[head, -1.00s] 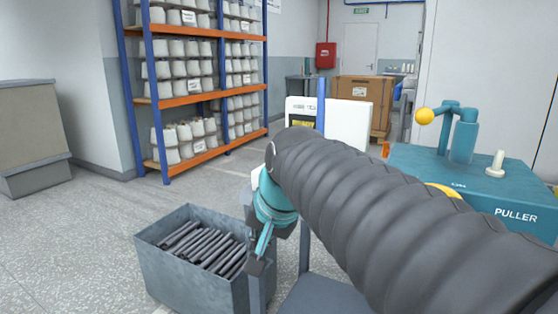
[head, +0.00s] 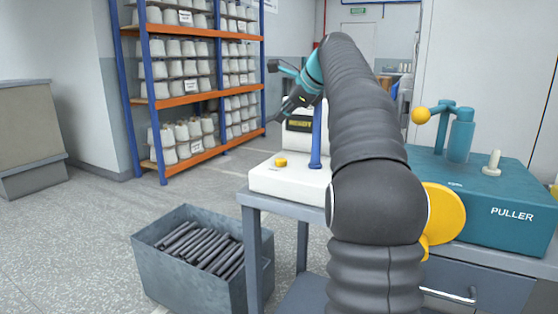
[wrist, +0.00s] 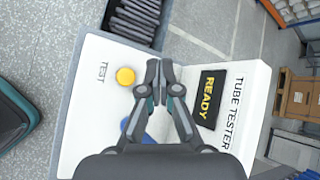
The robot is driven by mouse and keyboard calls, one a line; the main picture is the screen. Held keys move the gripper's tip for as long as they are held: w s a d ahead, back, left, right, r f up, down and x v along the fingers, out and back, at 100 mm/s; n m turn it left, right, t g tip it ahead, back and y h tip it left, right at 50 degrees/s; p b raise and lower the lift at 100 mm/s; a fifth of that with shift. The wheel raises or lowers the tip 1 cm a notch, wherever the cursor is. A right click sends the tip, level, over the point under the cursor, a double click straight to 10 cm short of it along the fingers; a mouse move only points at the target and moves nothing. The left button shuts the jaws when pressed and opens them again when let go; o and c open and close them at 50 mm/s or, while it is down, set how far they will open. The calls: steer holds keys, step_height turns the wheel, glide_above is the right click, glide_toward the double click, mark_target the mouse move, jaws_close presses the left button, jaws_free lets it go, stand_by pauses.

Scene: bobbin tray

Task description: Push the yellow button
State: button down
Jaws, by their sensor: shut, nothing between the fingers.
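The yellow button (head: 281,162) sits on the white base of the tube tester (head: 272,181), at its left front. In the wrist view the yellow button (wrist: 125,76) lies just left of my gripper's fingertips, beside the word TEST. My gripper (head: 280,108) is above the tester and apart from the button in the head view. In the wrist view my gripper (wrist: 158,64) has its fingertips together with nothing between them. The tester's screen (wrist: 207,99) reads READY. A blue post (head: 317,137) rises from the tester base, and my arm hides the tester's right part.
A teal PULLER machine (head: 490,208) with a yellow ball-ended lever (head: 421,115) stands right of my arm. A grey bin (head: 160,270) of dark tubes is on the floor in front left of the bench (head: 255,203). A bobbin rack (head: 150,88) stands behind.

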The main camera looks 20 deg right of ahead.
steer(key=shift+f, duration=0.1)
stand_by(0.3)
steer(key=b, duration=0.6)
glide_above(283, 160)
step_height(283, 160, down, 7)
steer(key=shift+w, duration=0.15)
steer(key=shift+f+b, duration=0.45)
steer(key=shift+f, duration=0.35)
steer(key=shift+f, duration=0.1)
stand_by(0.5)
steer(key=shift+f, duration=0.35)
steer(key=shift+f, duration=0.55)
stand_by(0.7)
steer(key=shift+r, duration=0.1)
steer(key=shift+r+p, duration=0.9)
steer(key=shift+p, duration=0.1)
